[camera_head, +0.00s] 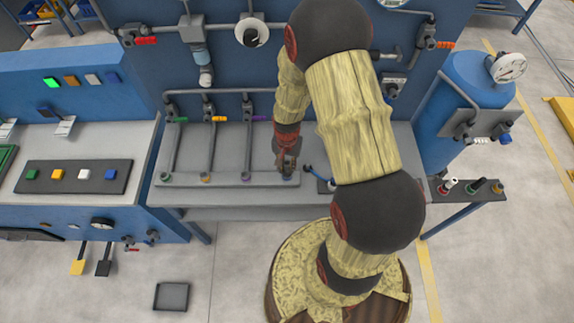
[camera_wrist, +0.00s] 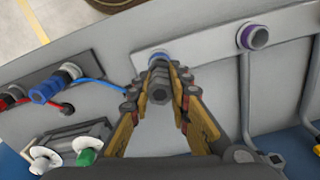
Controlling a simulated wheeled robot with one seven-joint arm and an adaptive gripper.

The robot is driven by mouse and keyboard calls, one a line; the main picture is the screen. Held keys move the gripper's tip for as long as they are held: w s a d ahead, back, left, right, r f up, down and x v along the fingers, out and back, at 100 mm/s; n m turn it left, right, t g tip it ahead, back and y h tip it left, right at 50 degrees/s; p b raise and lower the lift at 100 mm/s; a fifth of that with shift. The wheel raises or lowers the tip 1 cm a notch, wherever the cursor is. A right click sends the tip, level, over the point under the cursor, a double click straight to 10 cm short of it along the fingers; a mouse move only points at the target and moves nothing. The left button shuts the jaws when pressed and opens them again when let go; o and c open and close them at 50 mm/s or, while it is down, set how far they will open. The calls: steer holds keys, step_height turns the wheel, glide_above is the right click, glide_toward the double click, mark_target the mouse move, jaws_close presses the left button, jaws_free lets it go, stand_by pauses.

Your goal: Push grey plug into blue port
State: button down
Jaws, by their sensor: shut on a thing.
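My gripper (camera_head: 288,164) points down at the right part of the grey port strip (camera_head: 222,188) on the bench. In the wrist view its fingers (camera_wrist: 160,76) are closed around the grey plug (camera_wrist: 160,92). The blue port (camera_wrist: 158,57) shows as a blue ring just beyond the fingertips, partly hidden by them. The plug's tip lines up closely with this ring, but I cannot tell whether it touches or sits inside. In the head view the port (camera_head: 288,178) is mostly covered by my gripper.
A purple port (camera_wrist: 252,36) lies to the right in the wrist view, with grey pipes rising beside it. A blue connector (camera_wrist: 46,88) with a cable stands at left. The upright blue panel (camera_head: 225,60) stands behind the bench.

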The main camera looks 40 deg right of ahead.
steer(key=shift+f+b, duration=0.6)
steer(key=shift+f, duration=0.3)
steer(key=c, duration=1.6)
jaws_free()
steer(key=shift+r, duration=0.15)
step_height(320, 180, up, 12)
steer(key=shift+f, duration=0.1)
